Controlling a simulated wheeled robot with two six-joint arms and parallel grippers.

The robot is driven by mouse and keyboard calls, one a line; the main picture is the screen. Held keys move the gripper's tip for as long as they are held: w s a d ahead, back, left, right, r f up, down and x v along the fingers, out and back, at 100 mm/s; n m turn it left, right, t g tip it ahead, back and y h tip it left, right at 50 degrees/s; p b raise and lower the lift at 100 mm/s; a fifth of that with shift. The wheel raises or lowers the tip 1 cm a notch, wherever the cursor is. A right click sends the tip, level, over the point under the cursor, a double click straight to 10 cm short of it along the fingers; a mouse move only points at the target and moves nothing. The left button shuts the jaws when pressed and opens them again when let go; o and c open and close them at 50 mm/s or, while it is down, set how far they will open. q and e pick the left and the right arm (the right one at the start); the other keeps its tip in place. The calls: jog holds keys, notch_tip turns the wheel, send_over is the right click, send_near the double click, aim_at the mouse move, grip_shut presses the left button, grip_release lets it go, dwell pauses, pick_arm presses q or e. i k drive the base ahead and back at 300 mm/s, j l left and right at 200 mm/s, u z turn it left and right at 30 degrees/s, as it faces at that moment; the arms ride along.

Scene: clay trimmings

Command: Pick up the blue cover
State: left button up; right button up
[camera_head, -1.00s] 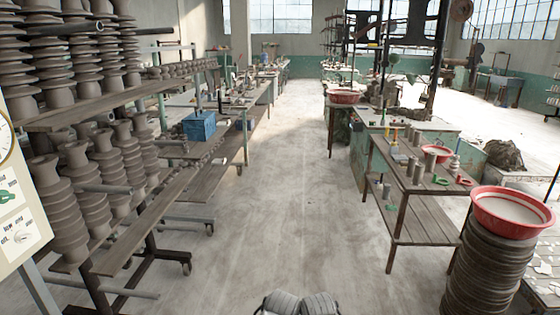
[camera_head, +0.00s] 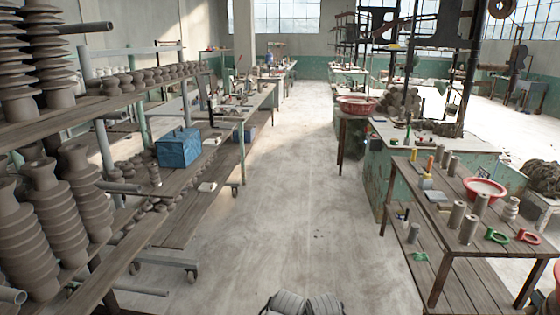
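A blue box-shaped thing (camera_head: 179,147), which looks like the blue cover, sits on the left-hand wooden bench among clay pieces. I cannot tell whether it is a cover draped over something or a solid box. A second, smaller blue thing (camera_head: 244,134) shows lower down, farther along the same row of benches, partly hidden. Neither gripper is in view; only two grey parts of my own body show at the bottom centre edge. The blue thing is well ahead and to the left.
A concrete aisle (camera_head: 285,200) runs clear ahead. Racks of ribbed clay insulators (camera_head: 75,190) stand close on the left. A wooden table (camera_head: 440,200) with clay cylinders, a red basin (camera_head: 485,189) and green and red rings stands on the right. Another red basin (camera_head: 357,105) stands farther back.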

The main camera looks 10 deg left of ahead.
aim_at(180, 147)
jog(key=i+u, duration=0.15)
jog(key=i, duration=0.45)
jog(key=i+u, duration=0.15)
jog(key=i, duration=0.5)
jog(key=i+l+u, duration=0.15)
jog(key=i, duration=0.45)
jog(key=i+u, duration=0.2)
jog(key=i, duration=0.4)
jog(key=i+u, duration=0.15)
jog(key=i, duration=0.45)
jog(key=i+l+u, duration=0.2)
jog(key=i, duration=0.4)
jog(key=i+u, duration=0.35)
jog(key=u, duration=0.15)
